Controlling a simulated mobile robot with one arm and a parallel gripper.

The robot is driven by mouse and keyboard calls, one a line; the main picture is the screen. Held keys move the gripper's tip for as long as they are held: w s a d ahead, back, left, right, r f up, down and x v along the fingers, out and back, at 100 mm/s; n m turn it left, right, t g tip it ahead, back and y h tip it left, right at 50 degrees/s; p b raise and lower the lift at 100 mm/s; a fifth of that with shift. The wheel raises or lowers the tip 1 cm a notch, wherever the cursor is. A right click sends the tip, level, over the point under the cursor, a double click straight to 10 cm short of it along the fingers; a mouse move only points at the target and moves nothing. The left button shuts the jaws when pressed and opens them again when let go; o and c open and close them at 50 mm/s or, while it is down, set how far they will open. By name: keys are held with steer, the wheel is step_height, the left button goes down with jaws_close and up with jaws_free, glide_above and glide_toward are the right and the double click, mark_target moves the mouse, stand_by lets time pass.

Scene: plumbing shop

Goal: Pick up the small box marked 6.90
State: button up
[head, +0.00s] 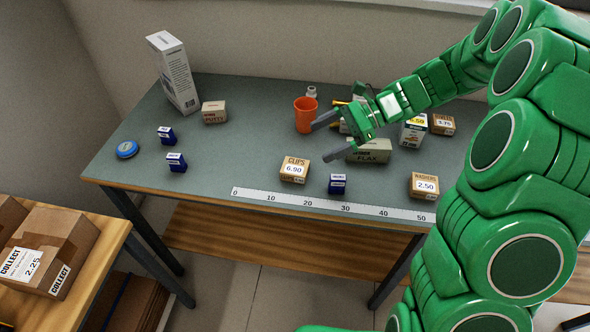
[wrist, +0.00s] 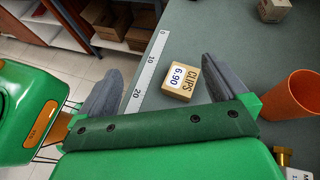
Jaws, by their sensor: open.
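The small brown box marked 6.90 and CLIPS (head: 294,170) sits on the grey-green table near its front edge, just behind the ruler strip. It also shows in the wrist view (wrist: 181,80), between and beyond my fingertips. My gripper (head: 320,139) is open and empty, above the table, behind and to the right of the box in the head view. In the wrist view my gripper's two grey fingers (wrist: 160,75) are spread wide, and the box appears closer to the right finger. Nothing touches the box that I can see.
An orange cup (head: 304,115) stands behind my gripper. A small blue box (head: 337,184) is right of the CLIPS box, and a box marked 2.50 (head: 424,186) is further right. A FLAX box (head: 370,151) lies under my arm.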

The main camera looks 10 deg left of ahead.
steer(key=w+f+m+y, duration=0.1)
steer(key=w+f+m, duration=0.1)
steer(key=w, duration=0.1)
glide_toward(298, 166)
steer(key=shift+x, duration=4.75)
steer(key=shift+d, duration=0.1)
steer(key=shift+c, duration=0.3)
steer(key=c, duration=1.1)
